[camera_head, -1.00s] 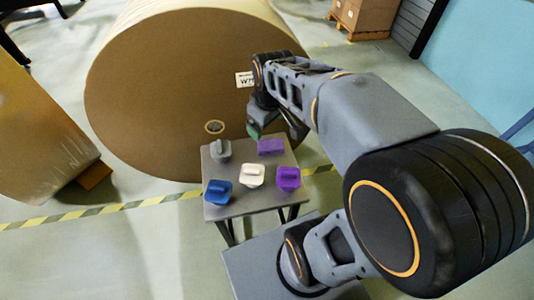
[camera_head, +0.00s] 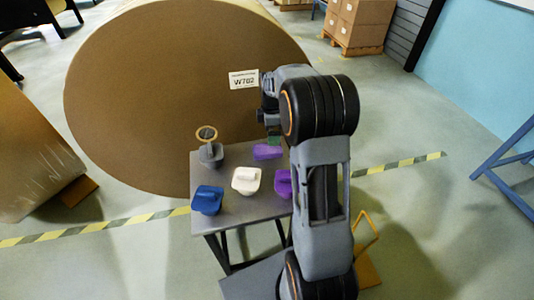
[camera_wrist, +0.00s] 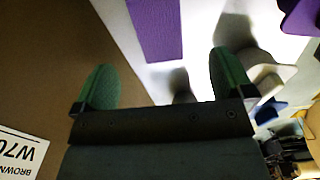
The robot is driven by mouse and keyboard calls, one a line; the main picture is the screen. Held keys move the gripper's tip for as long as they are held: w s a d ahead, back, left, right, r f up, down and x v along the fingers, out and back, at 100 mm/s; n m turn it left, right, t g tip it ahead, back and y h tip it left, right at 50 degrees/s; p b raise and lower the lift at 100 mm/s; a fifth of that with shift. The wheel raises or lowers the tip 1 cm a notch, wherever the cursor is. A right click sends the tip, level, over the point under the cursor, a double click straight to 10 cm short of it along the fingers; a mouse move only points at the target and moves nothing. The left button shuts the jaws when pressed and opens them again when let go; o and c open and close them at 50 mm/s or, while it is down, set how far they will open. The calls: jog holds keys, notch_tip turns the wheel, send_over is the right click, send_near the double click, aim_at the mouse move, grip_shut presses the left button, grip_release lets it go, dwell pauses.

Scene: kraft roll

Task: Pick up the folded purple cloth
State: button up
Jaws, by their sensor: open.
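The folded purple cloth (camera_head: 268,152) lies flat near the back right of the small grey table (camera_head: 232,212). It shows as a purple rectangle (camera_wrist: 155,28) at the top of the wrist view, beyond my fingertips. My gripper (camera_wrist: 165,82) has two green fingertips spread apart with nothing between them. In the head view my gripper (camera_head: 273,138) is just behind the cloth, partly hidden by my arm. It appears apart from the cloth; its height above the table is hard to tell.
A grey item (camera_head: 211,154), a tape roll (camera_head: 206,133), a blue item (camera_head: 207,199), a white item (camera_head: 246,180) and another purple item (camera_head: 283,184) share the table. A huge kraft roll (camera_head: 150,90) with a label (camera_head: 243,79) stands close behind.

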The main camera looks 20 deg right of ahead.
aim_at(271, 148)
jog(key=shift+w+f+b, duration=0.15)
jog(key=shift+f+b, duration=0.85)
jog(key=shift+f, duration=3.7)
jog(key=c, duration=1.1)
jog(key=shift+r, duration=0.15)
